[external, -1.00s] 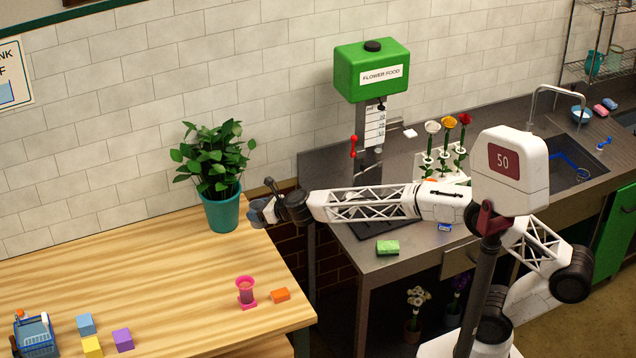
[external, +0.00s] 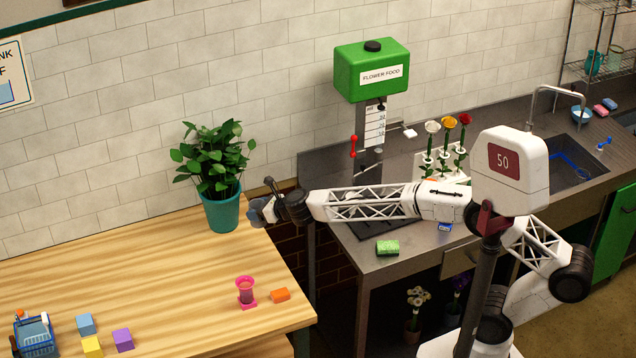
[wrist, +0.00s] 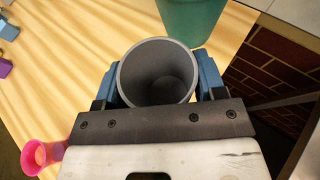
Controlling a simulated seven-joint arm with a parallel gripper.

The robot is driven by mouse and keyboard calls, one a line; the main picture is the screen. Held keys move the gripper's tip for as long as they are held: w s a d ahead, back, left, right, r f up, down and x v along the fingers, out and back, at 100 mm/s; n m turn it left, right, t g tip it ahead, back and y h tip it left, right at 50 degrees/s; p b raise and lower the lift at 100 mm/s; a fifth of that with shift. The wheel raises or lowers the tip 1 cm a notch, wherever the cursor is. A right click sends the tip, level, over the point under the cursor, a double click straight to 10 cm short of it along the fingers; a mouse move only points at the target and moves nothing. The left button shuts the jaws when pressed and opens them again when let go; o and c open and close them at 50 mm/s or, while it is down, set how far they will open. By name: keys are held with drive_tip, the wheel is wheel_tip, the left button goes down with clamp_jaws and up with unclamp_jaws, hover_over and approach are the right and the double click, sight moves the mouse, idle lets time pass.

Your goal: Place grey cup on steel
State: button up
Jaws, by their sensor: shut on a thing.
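The grey cup (wrist: 157,72) is upright between the two blue fingers of my gripper (wrist: 158,85) in the wrist view, its open mouth facing the camera and its inside empty. My gripper is shut on it. In the external view my gripper (external: 262,212) is over the right edge of the wooden table, beside the teal plant pot; the cup is hard to make out there. The steel counter (external: 375,272) is to the right of the wooden table, under and behind my arm.
A potted plant (external: 222,210) stands close to my gripper. A green sponge (external: 388,247), flower rack (external: 440,165) and green dispenser (external: 372,70) are at the counter. A gap separates the surfaces.

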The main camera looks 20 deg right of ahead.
drive_tip(key=shift+d, duration=0.15)
drive_tip(key=s+d+f+m+h, duration=0.3)
drive_tip(key=s+d, duration=0.6)
drive_tip(key=d, duration=0.6)
drive_tip(key=s+d+f+m+t+h, duration=0.1)
drive_tip(key=s+d+f+m+h, duration=0.3)
drive_tip(key=s+d, duration=0.6)
drive_tip(key=s+d+f+m+t+h, duration=0.1)
drive_tip(key=s+d+f+m+h, duration=0.2)
drive_tip(key=s+d, duration=0.7)
drive_tip(key=d+m+h, duration=0.2)
drive_tip(key=d+h, duration=0.2)
drive_tip(key=d, duration=0.5)
drive_tip(key=shift+s+d+f+m, duration=0.15)
drive_tip(key=shift+s+d+m, duration=0.05)
drive_tip(key=shift+d+m, duration=0.15)
drive_tip(key=shift+w, duration=0.1)
drive_tip(key=w+d, duration=0.5)
drive_tip(key=w, duration=0.8)
drive_tip(key=w+d, duration=0.6)
drive_tip(key=w, duration=0.8)
drive_tip(key=w+d, duration=0.6)
drive_tip(key=w, duration=0.8)
drive_tip(key=shift+w, duration=0.2)
drive_tip(key=shift+d, duration=0.1)
drive_tip(key=shift+f, duration=1.75)
